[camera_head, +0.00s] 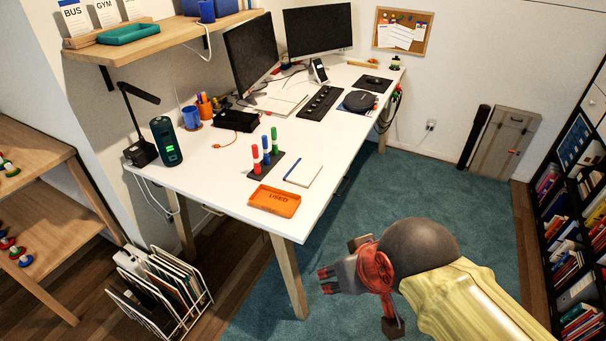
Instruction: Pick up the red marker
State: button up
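A red marker (255,151) stands upright at the left end of a dark stand (262,174) on the white desk. A blue marker (265,143) and a green marker (274,134) stand beside it in the same stand. My gripper (325,280) is in front of the desk, over the teal carpet, to the lower right of the stand and well apart from the markers. Its fingers point left, appear parted, and hold nothing that I can see.
An orange tray marked USED (275,212) lies near the desk's front edge, with a notepad (303,173) to the right. A dark green cylinder (166,142), a lamp (139,125) and an orange pen cup (205,109) stand behind. The desk front is otherwise clear.

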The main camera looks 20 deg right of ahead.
aim_at(255, 149)
jog(key=i+j+z, duration=0.35)
jog(key=i+j, duration=1.15)
